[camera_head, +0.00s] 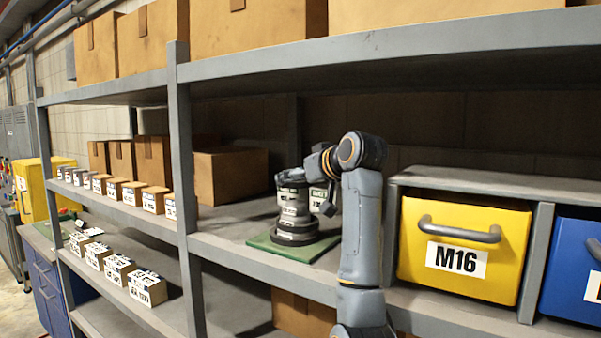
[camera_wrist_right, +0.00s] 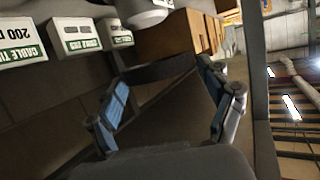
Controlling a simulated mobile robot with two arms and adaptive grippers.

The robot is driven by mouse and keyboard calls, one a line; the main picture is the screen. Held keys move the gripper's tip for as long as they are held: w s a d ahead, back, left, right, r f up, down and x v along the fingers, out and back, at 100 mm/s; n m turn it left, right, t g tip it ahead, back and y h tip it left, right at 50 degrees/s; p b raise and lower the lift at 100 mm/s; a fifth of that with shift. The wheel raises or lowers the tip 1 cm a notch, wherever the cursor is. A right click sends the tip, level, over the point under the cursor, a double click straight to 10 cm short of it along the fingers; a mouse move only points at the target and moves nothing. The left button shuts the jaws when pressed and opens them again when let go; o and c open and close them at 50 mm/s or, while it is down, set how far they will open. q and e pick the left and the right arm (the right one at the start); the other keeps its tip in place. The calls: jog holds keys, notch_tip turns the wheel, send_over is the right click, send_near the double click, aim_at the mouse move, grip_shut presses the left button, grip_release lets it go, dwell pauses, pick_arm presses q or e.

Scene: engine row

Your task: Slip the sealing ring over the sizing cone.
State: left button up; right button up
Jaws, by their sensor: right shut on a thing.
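The sizing cone (camera_head: 294,216) is a grey stepped piece with white labels. It stands upright on a green board (camera_head: 285,246) on the middle shelf in the head view. My right arm rises just right of it and bends toward it; its fingers are hard to make out there. In the wrist view my right gripper (camera_wrist_right: 163,80) is shut on the sealing ring (camera_wrist_right: 157,69), a dark band spanning the two blue-padded fingers. A pale round piece (camera_wrist_right: 147,14) at the top edge looks like part of the cone, apart from the ring in the picture. My left gripper is not in view.
A yellow M16 drawer (camera_head: 462,250) stands right of my arm. Cardboard boxes (camera_head: 230,174) stand behind left. Cable tie boxes show upside down in the wrist view (camera_wrist_right: 75,38). A shelf post (camera_head: 184,150) and the upper shelf (camera_head: 400,52) bound the space.

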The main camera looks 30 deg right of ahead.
aim_at(300, 204)
jog(key=shift+f+b, duration=0.5)
jog(key=shift+f, duration=1.35)
jog(key=o, duration=1)
notch_tip(300, 204, up, 10)
jog(key=shift+f, duration=0.1)
